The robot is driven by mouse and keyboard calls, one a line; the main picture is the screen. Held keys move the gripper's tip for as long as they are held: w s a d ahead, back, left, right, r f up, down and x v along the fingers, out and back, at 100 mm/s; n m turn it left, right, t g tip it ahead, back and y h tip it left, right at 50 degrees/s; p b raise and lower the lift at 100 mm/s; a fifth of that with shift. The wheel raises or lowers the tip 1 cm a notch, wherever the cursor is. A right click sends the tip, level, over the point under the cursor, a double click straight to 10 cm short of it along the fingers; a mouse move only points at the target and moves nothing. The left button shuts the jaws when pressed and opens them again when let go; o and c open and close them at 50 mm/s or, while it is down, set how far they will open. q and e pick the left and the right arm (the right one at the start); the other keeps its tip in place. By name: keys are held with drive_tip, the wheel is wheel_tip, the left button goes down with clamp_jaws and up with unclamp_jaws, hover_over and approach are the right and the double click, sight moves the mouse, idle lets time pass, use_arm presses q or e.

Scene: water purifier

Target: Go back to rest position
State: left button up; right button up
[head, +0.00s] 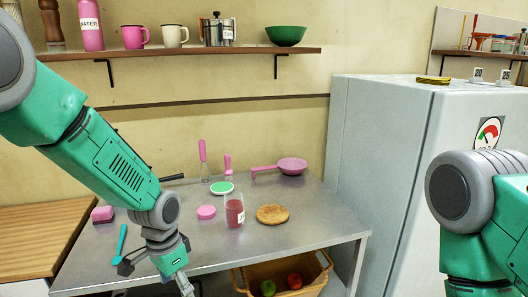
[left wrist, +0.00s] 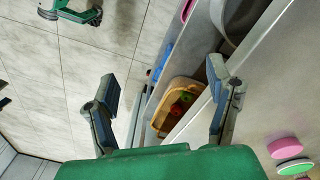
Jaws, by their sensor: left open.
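My left arm comes in from the left in the head view and reaches down over the front left of the metal table (head: 300,205). In the left wrist view my left gripper (left wrist: 163,90) has its two fingers spread wide, with nothing held between them. It points past the table edge toward the tiled floor (left wrist: 60,70). My right arm shows only as a shoulder and upper part at the right of the head view; its gripper is out of that view.
A glass with red content (head: 235,211), a round brown board (head: 272,214), a pink pan (head: 290,166) and a teal utensil (head: 121,242) are on the table. A basket of fruit (head: 250,275) sits below. A fridge (head: 380,150) stands right; a shelf (head: 190,52) hangs above.

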use_arm(q)
drive_tip(key=s+a+f+n, duration=0.3)
drive_tip(key=s+a+f, duration=0.1)
drive_tip(key=s+f, duration=0.9)
drive_tip(key=s+a+f+n, duration=0.2)
drive_tip(key=s, duration=0.7)
drive_tip(key=s+a+f+n, duration=0.2)
drive_tip(key=s+a, duration=0.1)
drive_tip(key=s, duration=0.5)
drive_tip(key=shift+s+n+t+y, duration=0.3)
drive_tip(key=shift+s+t+y, duration=0.05)
drive_tip(key=shift+t+y, duration=0.05)
drive_tip(key=shift+a, duration=0.2)
drive_tip(key=shift+a+f, duration=0.15)
drive_tip(key=shift+a, duration=0.15)
